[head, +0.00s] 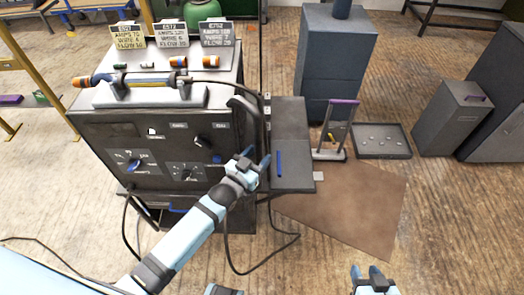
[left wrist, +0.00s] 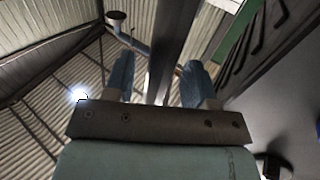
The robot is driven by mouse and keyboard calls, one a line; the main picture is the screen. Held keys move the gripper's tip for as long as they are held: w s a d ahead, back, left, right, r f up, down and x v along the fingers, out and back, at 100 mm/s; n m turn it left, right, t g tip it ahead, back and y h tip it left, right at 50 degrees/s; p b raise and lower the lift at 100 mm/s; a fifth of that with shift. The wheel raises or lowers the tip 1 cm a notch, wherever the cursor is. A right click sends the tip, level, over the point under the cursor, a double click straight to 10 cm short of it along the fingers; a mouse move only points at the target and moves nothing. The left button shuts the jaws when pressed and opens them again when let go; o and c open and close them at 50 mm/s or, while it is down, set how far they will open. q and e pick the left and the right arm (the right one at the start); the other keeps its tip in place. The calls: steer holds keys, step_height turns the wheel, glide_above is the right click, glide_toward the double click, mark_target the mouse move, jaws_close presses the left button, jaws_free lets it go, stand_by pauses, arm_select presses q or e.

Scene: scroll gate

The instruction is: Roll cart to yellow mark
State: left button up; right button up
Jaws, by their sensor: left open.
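The cart (head: 95,130) is a dark machine cabinet with knobs on its front panel; it stands left of centre in the head view. A dark curved bar (head: 243,108) is on its right side. My left gripper (head: 258,157) is open at the cart's front right edge, just below that bar. In the left wrist view its fingers (left wrist: 158,82) are apart, with a dark upright bar (left wrist: 175,45) showing between them; I cannot tell how deep it sits. My right gripper (head: 367,270) is open and empty over the floor at the bottom. I see no yellow floor mark.
A side shelf (head: 292,183) holding a blue stick (head: 279,163) juts right from the cart. A brown floor sheet (head: 355,210), a shallow tray (head: 382,141), a purple-handled stand (head: 330,154) and grey cabinets (head: 330,65) lie right. Cables hang to the floor. A yellow frame (head: 40,75) stands left.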

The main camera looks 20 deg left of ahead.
arm_select(q)
steer(key=shift+x, duration=1.15)
jaws_close()
